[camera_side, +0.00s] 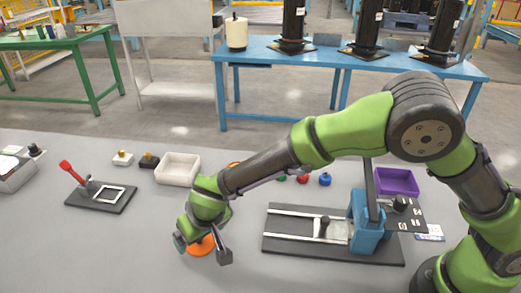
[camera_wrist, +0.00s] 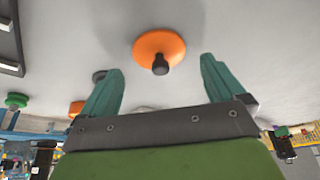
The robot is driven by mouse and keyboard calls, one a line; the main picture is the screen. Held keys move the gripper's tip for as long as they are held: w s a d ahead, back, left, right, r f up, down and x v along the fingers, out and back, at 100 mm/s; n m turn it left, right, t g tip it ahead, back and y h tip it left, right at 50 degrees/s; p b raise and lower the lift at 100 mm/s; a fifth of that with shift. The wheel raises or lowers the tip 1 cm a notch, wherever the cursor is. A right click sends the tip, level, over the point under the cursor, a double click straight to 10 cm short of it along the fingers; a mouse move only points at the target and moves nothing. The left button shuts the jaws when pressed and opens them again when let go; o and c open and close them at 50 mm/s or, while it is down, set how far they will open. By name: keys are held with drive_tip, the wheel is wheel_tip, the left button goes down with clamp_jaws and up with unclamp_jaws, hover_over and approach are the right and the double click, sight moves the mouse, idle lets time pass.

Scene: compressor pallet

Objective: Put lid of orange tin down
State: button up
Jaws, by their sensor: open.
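The orange lid (camera_side: 201,246) is a round disc on the grey table, below my gripper (camera_side: 203,250) in the side view. In the wrist view the lid (camera_wrist: 148,43) shows its dark knob, just beyond the gap between my teal fingertips (camera_wrist: 162,72). My gripper is open, with a finger on either side of the lid's line and a visible gap to the knob in the wrist view. Another orange thing (camera_side: 234,164) shows partly behind my arm; I cannot tell whether it is the tin.
A white open bin (camera_side: 178,168) and a black plate with a red handle (camera_side: 101,197) stand to the left. A black-based slide fixture with a blue block (camera_side: 370,225) is at right, near a purple tray (camera_side: 397,181). Small green, red and blue pieces (camera_side: 325,180) lie behind. The front-left table is clear.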

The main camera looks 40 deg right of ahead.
drive_tip(key=v, duration=0.9)
drive_tip(key=d+r+m+y, duration=0.1)
drive_tip(key=d+r+m, duration=0.1)
drive_tip(key=d+r, duration=0.75)
drive_tip(key=s+d+r+m+t, duration=0.1)
drive_tip(key=s+d, duration=0.6)
drive_tip(key=d, duration=0.3)
drive_tip(key=s+d+r+m+t, duration=0.1)
drive_tip(key=s+d+r+m, duration=0.1)
drive_tip(key=s+d, duration=0.6)
drive_tip(key=shift+s+d+r+t+y, duration=0.25)
drive_tip(key=shift+d+r+t+y, duration=0.05)
drive_tip(key=shift+d, duration=0.9)
